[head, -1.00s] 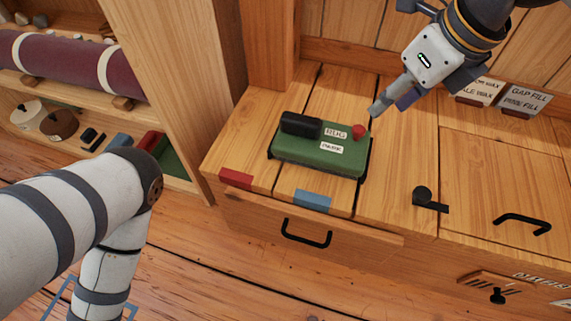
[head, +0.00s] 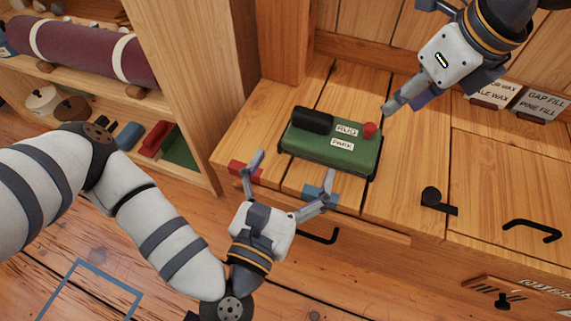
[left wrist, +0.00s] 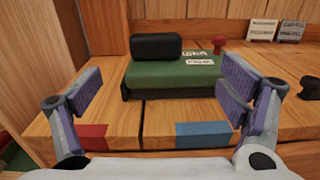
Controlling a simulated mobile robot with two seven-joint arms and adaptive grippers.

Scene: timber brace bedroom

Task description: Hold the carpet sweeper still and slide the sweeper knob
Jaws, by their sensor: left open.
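The carpet sweeper (head: 310,150) is a green box with a black bar (head: 313,119) at its left and labels reading RUG and PARK. It sits on the wooden counter. The red sweeper knob (head: 370,129) stands at its right end, near the RUG label. My left gripper (head: 294,167) is open and empty at the counter's front edge, in front of the sweeper and apart from it. In the left wrist view the sweeper (left wrist: 170,80) shows beyond the spread fingers, with the knob (left wrist: 219,45) behind. My right gripper (head: 393,106) is just right of the knob; its finger gap is unclear.
Red (head: 245,171) and blue (head: 318,193) patches mark the counter's front edge. A black latch (head: 436,201) and a black handle (head: 532,231) are to the right. A wooden post (head: 288,45) and shelves with a maroon roll (head: 85,47) stand to the left.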

